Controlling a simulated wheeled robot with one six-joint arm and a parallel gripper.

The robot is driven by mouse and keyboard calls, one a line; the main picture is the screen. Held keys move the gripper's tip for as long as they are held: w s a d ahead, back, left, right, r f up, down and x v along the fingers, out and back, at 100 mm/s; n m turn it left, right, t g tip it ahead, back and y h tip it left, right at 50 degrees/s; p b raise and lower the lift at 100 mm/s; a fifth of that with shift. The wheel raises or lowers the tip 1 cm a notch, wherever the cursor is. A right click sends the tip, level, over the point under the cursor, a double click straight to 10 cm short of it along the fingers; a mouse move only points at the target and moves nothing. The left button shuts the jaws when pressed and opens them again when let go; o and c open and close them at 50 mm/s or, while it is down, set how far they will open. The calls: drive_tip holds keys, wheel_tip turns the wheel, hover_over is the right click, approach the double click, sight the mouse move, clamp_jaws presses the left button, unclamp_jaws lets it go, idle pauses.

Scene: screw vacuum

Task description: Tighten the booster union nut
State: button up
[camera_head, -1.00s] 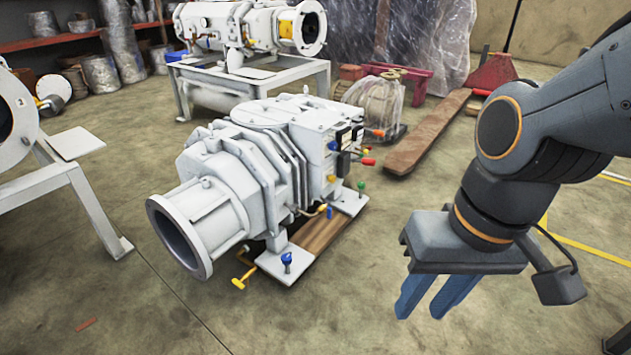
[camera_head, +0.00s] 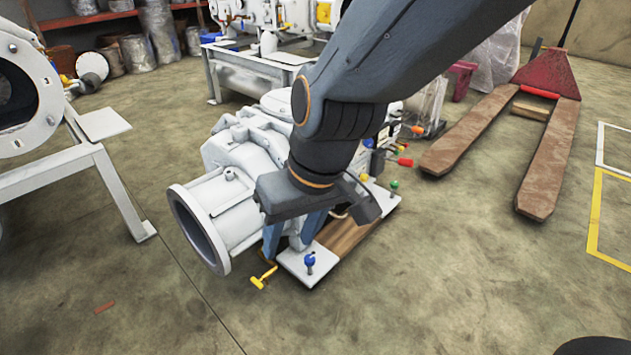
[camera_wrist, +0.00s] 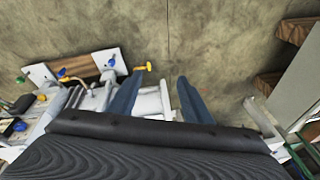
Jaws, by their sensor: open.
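The white booster pump (camera_head: 228,203), with a round open flange (camera_head: 196,230) at its front, stands on a low base with a wooden board (camera_head: 350,232). I cannot single out the union nut. A yellow T-shaped handle (camera_head: 263,277) sticks out low by the base; in the wrist view the handle (camera_wrist: 143,67) shows near the left fingertip. A blue knob (camera_head: 310,259) stands on the base's near plate. My gripper (camera_head: 292,240) points down in front of the pump's side, open, and its arm hides much of the pump. The wrist view shows nothing held between the blue fingers (camera_wrist: 160,82).
A white frame (camera_head: 105,175) with a round-ended machine stands at left. Another white machine on a stand (camera_head: 262,75) is behind. A red pallet jack with brown forks (camera_head: 545,150) lies at right.

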drive_tip(key=w+a+f+n+t+b, duration=0.1)
drive_tip(key=w+a+f+t+b, duration=0.3)
drive_tip(key=w+f, duration=0.6)
drive_tip(key=w+a+f+n+t+b, duration=0.1)
drive_tip(key=w+a+f+n+t, duration=0.3)
drive_tip(key=w, duration=0.9)
drive_tip(key=w+d+f+n+t+h+b, duration=0.1)
drive_tip(key=w+d+f+t+h+b, duration=0.3)
drive_tip(key=f, duration=0.3)
drive_tip(key=w+d+f+n+t+h+b, duration=0.25)
drive_tip(key=w+d+f+t+h, duration=0.2)
drive_tip(key=f, duration=0.35)
drive_tip(key=shift+m+g+y, duration=0.25)
drive_tip(key=shift+m+g, duration=0.1)
drive_tip(key=shift+m, duration=0.1)
drive_tip(key=b+x, duration=0.3)
drive_tip(key=x, duration=0.4)
drive_tip(key=shift+d+r, duration=0.1)
drive_tip(key=shift+d, duration=0.05)
drive_tip(key=c, duration=1.1)
drive_tip(key=shift+o, duration=0.2)
